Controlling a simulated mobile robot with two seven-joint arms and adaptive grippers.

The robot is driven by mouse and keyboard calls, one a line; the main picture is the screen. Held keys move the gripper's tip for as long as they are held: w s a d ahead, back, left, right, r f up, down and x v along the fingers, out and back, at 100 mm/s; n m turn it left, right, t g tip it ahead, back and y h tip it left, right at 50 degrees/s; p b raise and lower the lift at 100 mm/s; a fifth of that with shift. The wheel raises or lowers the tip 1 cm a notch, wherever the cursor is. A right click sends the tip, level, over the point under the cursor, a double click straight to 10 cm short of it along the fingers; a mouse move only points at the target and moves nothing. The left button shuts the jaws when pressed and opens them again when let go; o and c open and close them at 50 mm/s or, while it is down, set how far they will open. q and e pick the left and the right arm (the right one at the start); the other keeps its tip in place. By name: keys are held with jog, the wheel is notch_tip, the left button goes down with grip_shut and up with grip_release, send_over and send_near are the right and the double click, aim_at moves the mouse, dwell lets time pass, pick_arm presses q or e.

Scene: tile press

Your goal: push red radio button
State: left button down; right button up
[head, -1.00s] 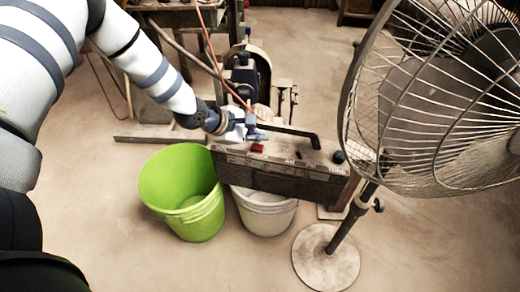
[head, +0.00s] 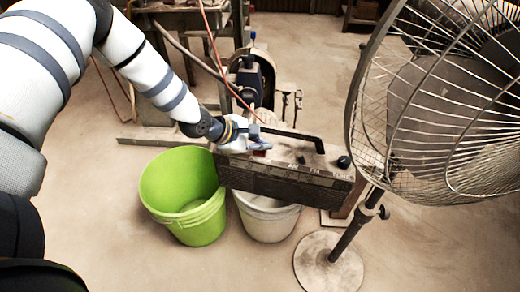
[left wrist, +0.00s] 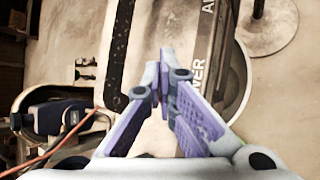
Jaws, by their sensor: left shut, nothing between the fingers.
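The radio (head: 290,182) is a dark, worn box with a long black handle and a row of controls along its top edge. Its red button (head: 260,153) shows as a small red patch near the left end of the top, partly covered by my gripper. My left gripper (head: 266,145) is shut and empty, with its tips right over or at the button; I cannot tell whether they touch it. In the left wrist view the shut purple fingers (left wrist: 165,58) point along the radio top (left wrist: 198,48), beside the lettering; the red button is hidden there. My right gripper is not in view.
A green bucket (head: 190,225) and a whitish bucket (head: 268,225) stand below the radio's front. A large standing fan (head: 440,95) is close on the right. A bench grinder (head: 250,80) is behind. The floor at front left is clear.

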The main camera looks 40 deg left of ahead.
aim_at(261, 153)
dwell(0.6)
pick_arm(q)
jog(key=shift+f+b, duration=0.4)
jog(key=shift+f, duration=0.15)
jog(key=shift+r, duration=0.1)
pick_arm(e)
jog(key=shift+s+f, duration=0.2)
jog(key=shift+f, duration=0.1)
pick_arm(q)
jog(key=shift+r+p, duration=0.3)
jog(key=shift+r, duration=0.1)
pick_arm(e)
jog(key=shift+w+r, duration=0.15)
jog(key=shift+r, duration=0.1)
pick_arm(q)
notch_tip(261, 153, up, 6)
jog(key=p, duration=0.3)
jog(key=shift+r+p, duration=0.25)
jog(key=shift+p, duration=0.05)
jog(key=shift+f, duration=0.25)
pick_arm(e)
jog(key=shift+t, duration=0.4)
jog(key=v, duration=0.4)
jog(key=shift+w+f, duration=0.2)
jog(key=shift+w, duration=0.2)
